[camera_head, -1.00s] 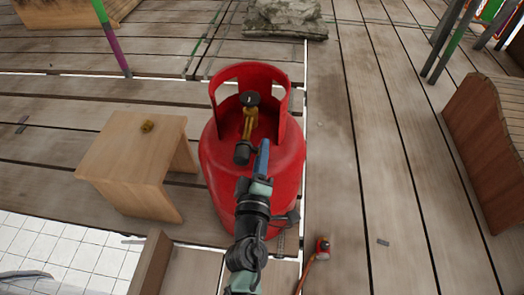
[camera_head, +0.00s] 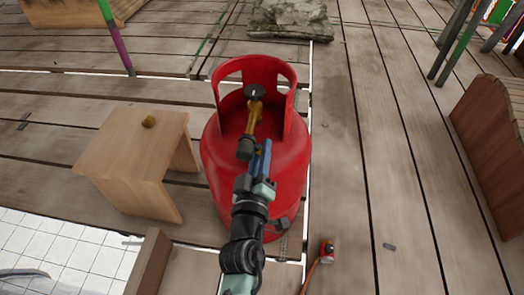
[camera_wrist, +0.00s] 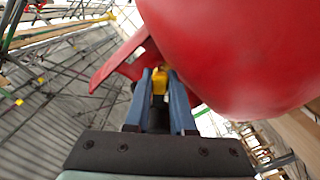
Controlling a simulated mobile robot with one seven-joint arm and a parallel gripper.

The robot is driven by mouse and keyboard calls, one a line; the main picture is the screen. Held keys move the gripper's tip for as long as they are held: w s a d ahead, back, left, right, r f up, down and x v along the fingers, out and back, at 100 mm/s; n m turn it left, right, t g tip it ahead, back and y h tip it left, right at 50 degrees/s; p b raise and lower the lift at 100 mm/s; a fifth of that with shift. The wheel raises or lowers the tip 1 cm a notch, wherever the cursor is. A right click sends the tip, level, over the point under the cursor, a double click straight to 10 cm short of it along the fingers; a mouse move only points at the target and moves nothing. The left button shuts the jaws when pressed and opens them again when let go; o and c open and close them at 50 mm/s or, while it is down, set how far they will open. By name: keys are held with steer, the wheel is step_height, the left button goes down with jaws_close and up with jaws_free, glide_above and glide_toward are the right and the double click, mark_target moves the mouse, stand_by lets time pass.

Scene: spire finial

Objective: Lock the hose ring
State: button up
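The red gas cylinder (camera_head: 285,170) stands upright at the centre. A brass valve with a black knob (camera_head: 254,91) sits inside its collar. The black hose ring (camera_head: 246,149) is at the valve's near end. My gripper (camera_head: 263,156) reaches up from below, with one blue finger visible just right of the ring. In the wrist view, my two blue fingers (camera_wrist: 159,95) are apart, with a dark part between them. The yellow valve body (camera_wrist: 160,80) shows at their tips. I cannot tell whether the fingers press on the ring.
A wooden stool (camera_head: 125,160) stands left with a small brass piece (camera_head: 148,122) on top. A red-ended hose (camera_head: 327,250) lies at the lower right. A brown wooden object (camera_head: 492,140) stands at the right edge. The plank floor right of the cylinder is mostly clear.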

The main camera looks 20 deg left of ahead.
steer(key=o, duration=0.4)
steer(key=shift+c, duration=0.2)
steer(key=shift+a+f, duration=0.1)
steer(key=shift+a, duration=0.05)
